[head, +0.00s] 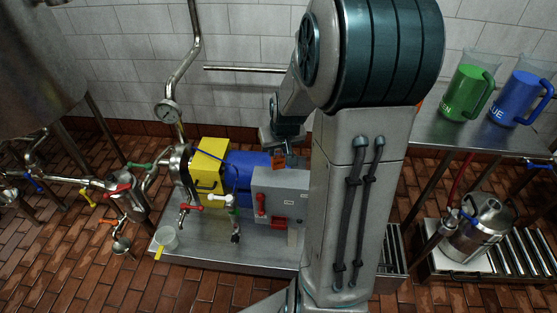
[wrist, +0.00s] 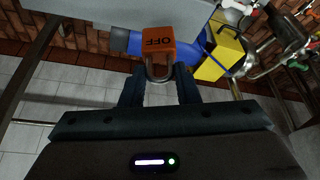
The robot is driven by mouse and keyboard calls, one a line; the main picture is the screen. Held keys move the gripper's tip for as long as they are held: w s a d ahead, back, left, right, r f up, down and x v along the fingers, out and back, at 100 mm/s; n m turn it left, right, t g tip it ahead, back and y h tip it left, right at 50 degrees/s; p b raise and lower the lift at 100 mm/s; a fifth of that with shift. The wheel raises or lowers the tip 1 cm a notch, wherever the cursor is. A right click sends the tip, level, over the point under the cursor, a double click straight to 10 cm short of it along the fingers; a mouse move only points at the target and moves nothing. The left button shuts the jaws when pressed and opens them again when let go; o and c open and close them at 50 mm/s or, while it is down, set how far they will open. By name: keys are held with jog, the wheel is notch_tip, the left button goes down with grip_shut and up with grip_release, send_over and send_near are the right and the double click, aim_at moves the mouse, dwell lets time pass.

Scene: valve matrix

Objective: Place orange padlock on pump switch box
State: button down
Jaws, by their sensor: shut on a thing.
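The orange padlock (wrist: 169,47), marked OFF, is in my gripper (wrist: 160,82) in the wrist view. The two fingers are shut on its metal shackle, and its body sticks out past the fingertips. In the head view the padlock (head: 279,160) is small, below my gripper (head: 279,148), just above and behind the grey pump switch box (head: 290,182). The box has a red switch handle on its front left and a red part lower down. My arm column covers the box's right edge. Whether padlock and box touch cannot be told; they look apart.
The box stands on a steel bench (head: 215,252) beside a blue motor (head: 240,168) and a yellow housing (head: 209,165). A clear cup (head: 167,238) stands at the bench's left. Green (head: 469,92) and blue (head: 520,99) jugs stand on a shelf at right.

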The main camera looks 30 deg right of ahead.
aim_at(278, 158)
jog(key=shift+w+f+b, duration=0.1)
jog(key=shift+f+b, duration=0.4)
jog(key=shift+f, duration=1.55)
jog(key=shift+f, duration=0.25)
jog(key=c, duration=1.1)
grip_release()
jog(key=shift+r, duration=0.1)
